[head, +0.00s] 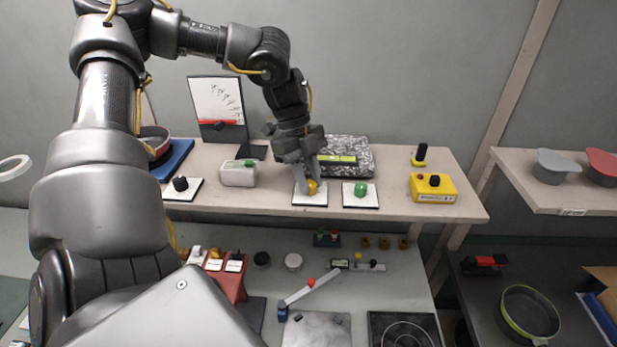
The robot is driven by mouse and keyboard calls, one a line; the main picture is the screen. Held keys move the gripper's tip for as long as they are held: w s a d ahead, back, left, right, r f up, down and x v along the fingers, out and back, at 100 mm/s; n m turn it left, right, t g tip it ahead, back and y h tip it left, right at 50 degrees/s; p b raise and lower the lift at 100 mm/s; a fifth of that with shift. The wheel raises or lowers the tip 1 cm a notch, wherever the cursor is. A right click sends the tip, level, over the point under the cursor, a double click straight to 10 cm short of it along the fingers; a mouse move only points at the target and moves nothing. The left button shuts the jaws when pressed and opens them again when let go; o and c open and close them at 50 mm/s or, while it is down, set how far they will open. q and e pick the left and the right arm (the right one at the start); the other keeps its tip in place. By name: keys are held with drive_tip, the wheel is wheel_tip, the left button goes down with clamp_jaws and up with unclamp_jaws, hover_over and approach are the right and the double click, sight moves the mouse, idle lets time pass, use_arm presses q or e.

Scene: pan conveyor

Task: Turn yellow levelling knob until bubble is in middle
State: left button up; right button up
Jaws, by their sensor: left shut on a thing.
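The yellow levelling knob (312,187) stands on a white square plate (309,200) on the raised shelf. My left gripper (309,184) points down over this plate and is shut on the yellow knob, partly covering it. Behind it lies a speckled grey slab (350,150) with a green level strip (337,158) on it. The bubble in the strip is too small to make out. My right gripper is not in view.
A green knob (361,189) on its own white plate stands close to the right. A black knob (180,183) is at the left. A yellow box (433,187) stands on the shelf's right end. The lower bench (400,285) holds several tools.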

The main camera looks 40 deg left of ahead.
use_arm(q)
drive_tip(key=shift+w+f+m+b, duration=0.15)
drive_tip(key=shift+f+m+b, duration=0.15)
drive_tip(key=shift+m+b, duration=0.3)
drive_tip(key=shift+m+g+b, duration=0.4)
drive_tip(key=shift+r+m, duration=0.3)
drive_tip(key=shift+m, duration=0.2)
drive_tip(key=o, duration=1)
drive_tip(key=shift+r, duration=0.1)
